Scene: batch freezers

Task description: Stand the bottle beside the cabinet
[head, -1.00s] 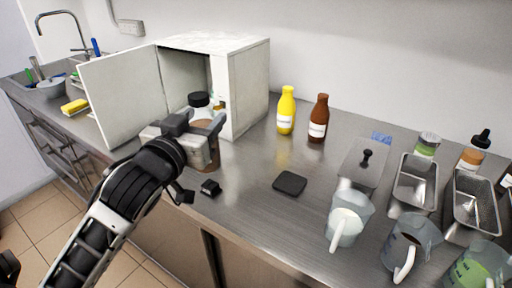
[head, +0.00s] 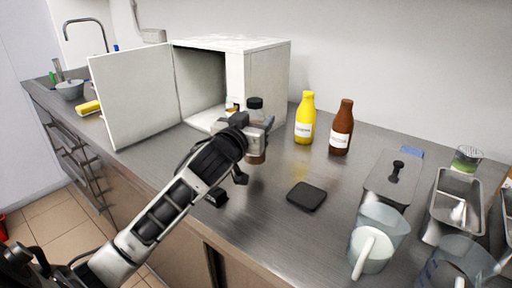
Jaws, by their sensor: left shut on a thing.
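The white cabinet (head: 268,84) stands on the steel counter against the wall, its door (head: 130,95) swung open to the left. My left gripper (head: 256,132) is shut on a bottle (head: 256,156) with a black cap and brown contents. The bottle is roughly upright, just in front of the cabinet's right front edge; the gripper hides its middle. Whether its base touches the counter I cannot tell. My right gripper is not in view.
A yellow bottle (head: 304,119) and a brown bottle (head: 342,128) stand right of the cabinet. A black square pad (head: 306,196) lies in front. A lidded metal tray (head: 392,180), a pitcher (head: 376,240) and other containers fill the right. Bare counter lies between cabinet and yellow bottle.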

